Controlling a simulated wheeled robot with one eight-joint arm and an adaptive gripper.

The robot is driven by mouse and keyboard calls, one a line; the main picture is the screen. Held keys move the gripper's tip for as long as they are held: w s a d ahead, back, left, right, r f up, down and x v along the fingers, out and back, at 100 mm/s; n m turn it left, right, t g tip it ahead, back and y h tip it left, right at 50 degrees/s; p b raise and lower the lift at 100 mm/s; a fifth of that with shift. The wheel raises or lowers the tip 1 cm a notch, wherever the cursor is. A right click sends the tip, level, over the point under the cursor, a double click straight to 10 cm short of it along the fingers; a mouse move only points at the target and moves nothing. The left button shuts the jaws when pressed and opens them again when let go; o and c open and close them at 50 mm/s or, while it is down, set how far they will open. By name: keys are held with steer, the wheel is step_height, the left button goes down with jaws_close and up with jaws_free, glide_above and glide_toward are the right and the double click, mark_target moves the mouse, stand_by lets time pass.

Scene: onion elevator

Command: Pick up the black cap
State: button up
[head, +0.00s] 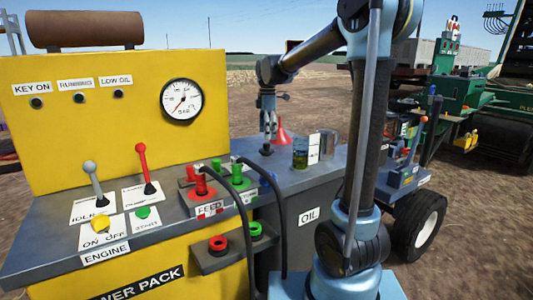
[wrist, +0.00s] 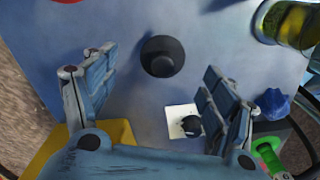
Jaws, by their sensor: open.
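The black cap (wrist: 162,56) sits on the grey-blue top of the oil tank, a round dark disc with a raised knob. In the head view the cap (head: 266,150) shows small on the tank top, directly below my gripper (head: 268,128). My gripper points down. In the wrist view my gripper (wrist: 158,76) has its two blue fingers spread apart with nothing between them. The cap lies ahead of the space between the fingertips, and I see no contact with it. From these views the remaining height is hard to judge.
A red funnel (head: 281,136) stands just behind the cap. A glass jar (head: 300,153) and a metal can (head: 327,144) stand to the right. The yellow power pack (head: 100,125) with levers and black hoses (head: 240,215) is on the left.

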mark_target(268, 145)
steer(key=shift+s+f, duration=0.15)
steer(key=shift+f, duration=1.4)
steer(key=shift+s+f, duration=0.1)
steer(key=shift+f, duration=1.45)
steer(key=c, duration=1.1)
